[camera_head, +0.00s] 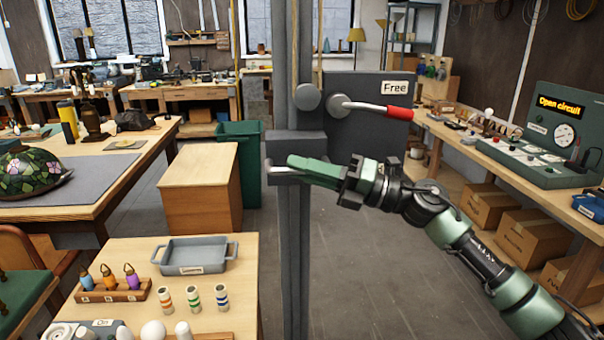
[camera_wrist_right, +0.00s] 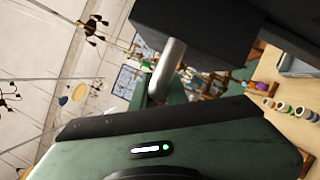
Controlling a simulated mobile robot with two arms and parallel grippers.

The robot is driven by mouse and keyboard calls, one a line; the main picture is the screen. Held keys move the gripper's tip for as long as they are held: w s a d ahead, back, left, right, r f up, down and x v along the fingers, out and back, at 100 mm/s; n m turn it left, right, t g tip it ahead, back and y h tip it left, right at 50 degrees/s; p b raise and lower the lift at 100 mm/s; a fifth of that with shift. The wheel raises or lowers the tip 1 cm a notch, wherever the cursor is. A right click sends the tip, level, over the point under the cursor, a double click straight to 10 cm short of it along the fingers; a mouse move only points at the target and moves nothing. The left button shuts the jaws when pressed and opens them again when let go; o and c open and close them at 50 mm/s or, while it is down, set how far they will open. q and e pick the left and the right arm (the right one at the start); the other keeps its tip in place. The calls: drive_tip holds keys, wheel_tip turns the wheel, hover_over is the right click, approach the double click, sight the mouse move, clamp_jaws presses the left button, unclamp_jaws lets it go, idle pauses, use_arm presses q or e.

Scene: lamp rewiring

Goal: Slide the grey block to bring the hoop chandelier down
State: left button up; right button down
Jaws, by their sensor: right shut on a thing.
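The grey block (camera_head: 297,145) sits on the upright grey column (camera_head: 293,235) in the head view, with a pale metal handle (camera_head: 278,173) at its lower front. My right gripper (camera_head: 300,170) comes in from the right and is shut on this handle. In the right wrist view the dark block (camera_wrist_right: 200,30) and its metal handle (camera_wrist_right: 168,65) are close beyond my green gripper body. Hanging lamps (camera_wrist_right: 95,25) show there by the ceiling, but I cannot tell whether one is the hoop chandelier. My left gripper is not in view.
A red-handled lever (camera_head: 370,108) beside the column is by a sign reading "Free". A wooden table (camera_head: 120,262) with a grey tray (camera_head: 194,255) stands front left. A wooden box (camera_head: 203,188) and green bin (camera_head: 250,160) stand behind. The floor right of the column is clear.

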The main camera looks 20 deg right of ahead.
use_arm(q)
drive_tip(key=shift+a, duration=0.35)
use_arm(e)
drive_tip(key=shift+r, duration=0.2)
drive_tip(key=c, duration=1.6)
unclamp_jaws()
drive_tip(key=shift+o, duration=1)
drive_tip(key=shift+s, duration=0.2)
